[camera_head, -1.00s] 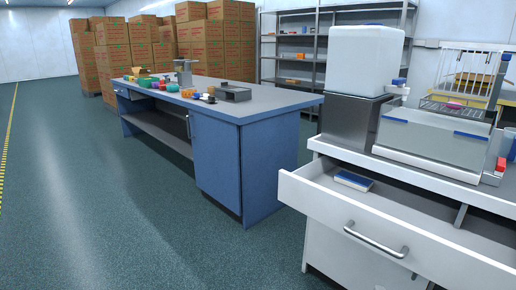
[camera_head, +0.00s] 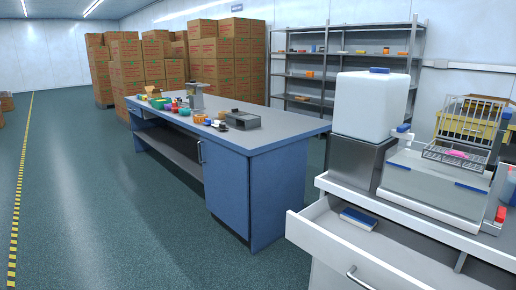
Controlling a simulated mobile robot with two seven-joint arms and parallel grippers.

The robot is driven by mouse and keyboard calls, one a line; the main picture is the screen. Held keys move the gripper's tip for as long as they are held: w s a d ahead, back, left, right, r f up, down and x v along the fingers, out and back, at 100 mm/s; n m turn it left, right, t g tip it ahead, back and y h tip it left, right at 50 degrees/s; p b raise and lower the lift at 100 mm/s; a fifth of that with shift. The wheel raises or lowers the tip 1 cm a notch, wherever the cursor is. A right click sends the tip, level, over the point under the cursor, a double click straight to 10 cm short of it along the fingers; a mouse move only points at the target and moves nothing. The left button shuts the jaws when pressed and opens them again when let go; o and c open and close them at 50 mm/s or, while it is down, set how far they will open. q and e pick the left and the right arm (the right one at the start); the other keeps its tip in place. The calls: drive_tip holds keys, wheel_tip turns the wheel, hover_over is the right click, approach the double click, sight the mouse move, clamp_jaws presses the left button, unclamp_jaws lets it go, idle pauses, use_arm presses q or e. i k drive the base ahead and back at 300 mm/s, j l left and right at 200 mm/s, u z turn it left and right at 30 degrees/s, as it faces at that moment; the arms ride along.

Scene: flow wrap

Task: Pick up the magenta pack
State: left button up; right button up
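A small magenta item (camera_head: 458,154), likely the magenta pack, lies on a wire rack (camera_head: 432,153) above the grey and white machine (camera_head: 428,187) at the right. It is small and partly hidden by the wires. Another tiny magenta or purple spot shows among the items on the blue workbench, too small to tell what it is. Neither of my grippers is in view.
The blue workbench (camera_head: 228,186) holds several small coloured items and a grey tray (camera_head: 240,121). A white counter has an open drawer (camera_head: 345,246) with a blue and white box (camera_head: 359,219) inside. Cartons (camera_head: 225,65) and shelving stand behind. The floor at left is clear.

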sight(458, 154)
drive_tip(key=z, duration=1.25)
drive_tip(key=i+l+u, duration=0.1)
drive_tip(key=u, duration=0.15)
